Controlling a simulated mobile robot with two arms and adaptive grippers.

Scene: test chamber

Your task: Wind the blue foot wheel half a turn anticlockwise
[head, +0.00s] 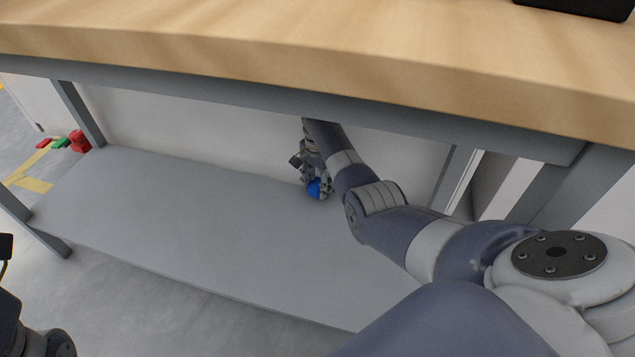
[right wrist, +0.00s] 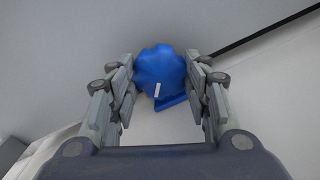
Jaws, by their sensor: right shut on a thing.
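The blue foot wheel (head: 314,188) is low under the bench, just above the grey lower shelf near the back wall. In the right wrist view the blue wheel (right wrist: 160,70) has a lobed rim, a small white mark and a blue tab at its lower edge. My right gripper (head: 316,180) reaches down under the bench top to it. Its two fingers (right wrist: 160,78) stand on either side of the wheel and are shut on it. In the head view the fingers hide part of the wheel. My left gripper does not show clearly; only dark parts of mine are at the lower left.
The wooden bench top (head: 300,45) and its grey front rail lie above my right arm. The grey lower shelf (head: 180,215) is bare. Red and green objects (head: 78,141) lie on the floor past the left leg. A dark object (head: 580,6) sits on the bench top.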

